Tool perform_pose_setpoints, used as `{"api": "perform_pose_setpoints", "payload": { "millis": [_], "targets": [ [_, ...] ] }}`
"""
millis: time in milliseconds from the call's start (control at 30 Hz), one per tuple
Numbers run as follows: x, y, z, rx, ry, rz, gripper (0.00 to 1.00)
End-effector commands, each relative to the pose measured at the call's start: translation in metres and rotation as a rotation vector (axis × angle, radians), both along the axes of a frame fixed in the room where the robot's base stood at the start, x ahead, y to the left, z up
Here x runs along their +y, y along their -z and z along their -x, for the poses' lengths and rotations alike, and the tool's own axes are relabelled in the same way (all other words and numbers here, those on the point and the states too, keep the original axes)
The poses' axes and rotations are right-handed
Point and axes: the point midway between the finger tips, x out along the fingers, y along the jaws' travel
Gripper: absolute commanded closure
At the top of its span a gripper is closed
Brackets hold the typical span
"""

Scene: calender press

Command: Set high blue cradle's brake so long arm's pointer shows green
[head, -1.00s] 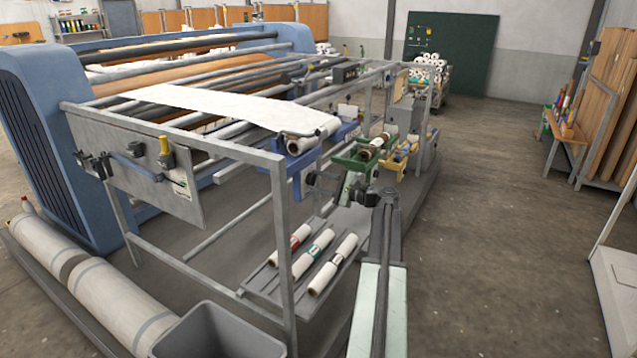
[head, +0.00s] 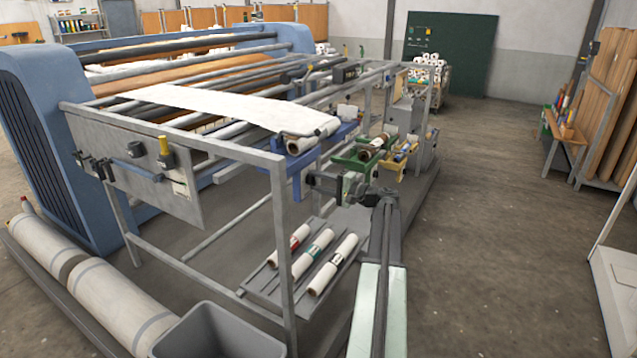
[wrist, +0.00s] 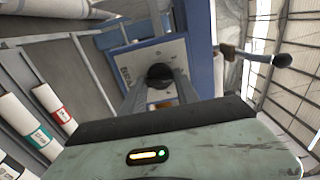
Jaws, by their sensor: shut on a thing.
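The high blue cradle (head: 330,136) is at the end of the frame and carries a white roll (head: 299,146). In the wrist view its blue side (wrist: 200,30) holds a pale plate (wrist: 126,62) with printed marks. A round black knob (wrist: 158,73) sits on this plate. My gripper (wrist: 160,88) is shut on the black knob; it also shows in the head view (head: 328,186), small, below the cradle. An arm with a black end (wrist: 282,60) reaches right of the cradle. I cannot make out a pointer or its green zone.
A green cradle (head: 350,162) with a brown-cored roll is just right of my gripper. Several white rolls lie on a low rack (head: 268,283) below. A grey bin (head: 215,330) stands in front. The floor at right is open.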

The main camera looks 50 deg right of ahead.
Motion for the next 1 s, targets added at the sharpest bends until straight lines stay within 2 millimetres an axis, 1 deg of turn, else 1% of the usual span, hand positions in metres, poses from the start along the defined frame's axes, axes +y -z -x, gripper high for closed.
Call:
{"api": "perform_pose_setpoints", "payload": {
  "millis": [467, 500, 533, 567, 867, 967, 1000],
  "targets": [
    [0.0, 0.001, 0.001, 0.001, -0.001, 0.015, 1.0],
    [0.0, 0.001, 0.001, 0.0, -0.001, 0.015, 0.52],
    [0.0, 0.001, 0.001, 0.001, 0.0, 0.015, 0.44],
    [0.0, 0.001, 0.001, 0.001, 0.0, 0.015, 0.41],
    [0.0, 0.001, 0.001, -0.001, 0.0, 0.013, 0.41],
    [-0.003, 0.001, 0.012, -0.001, 0.002, 0.013, 0.41],
    [-0.005, 0.001, 0.02, -0.001, 0.002, 0.013, 0.41]
  ]
}}
